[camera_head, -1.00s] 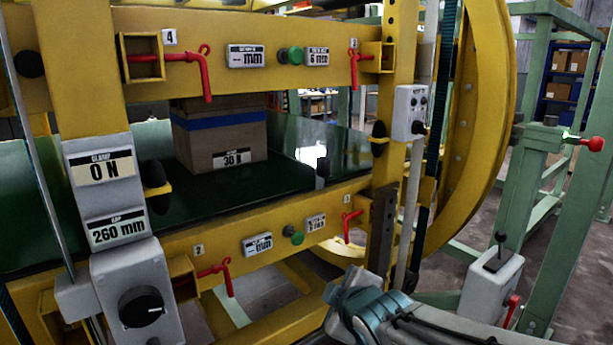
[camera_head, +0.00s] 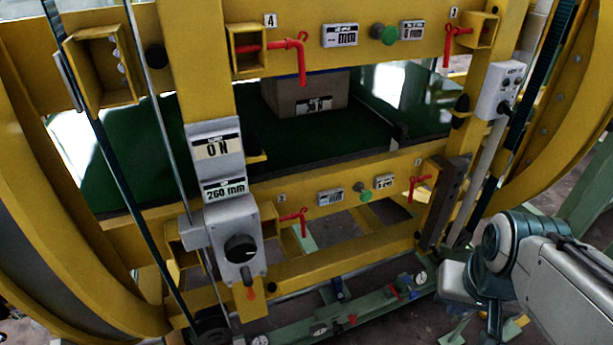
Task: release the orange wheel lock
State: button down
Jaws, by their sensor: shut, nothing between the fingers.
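A small orange piece (camera_head: 250,293) shows on a yellow tab just below the grey box with the black knob (camera_head: 239,248). I cannot tell for certain whether it is the wheel lock, nor its position. My arm (camera_head: 505,240) enters at the lower right, well to the right of the orange piece. Its end runs out of the picture at the bottom, so no gripper fingers show.
The yellow ring frame (camera_head: 400,180) fills the view, with red pin handles (camera_head: 300,60) on it. A carton (camera_head: 305,95) stands on the green belt (camera_head: 170,150) inside. A green rail with gauges (camera_head: 390,295) runs low in front.

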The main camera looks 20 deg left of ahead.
aim_at(246, 274)
jog(key=u, duration=0.5)
jog(key=k, duration=0.6)
jog(key=u, duration=1.05)
jog(key=i, duration=0.85)
jog(key=z, duration=0.3)
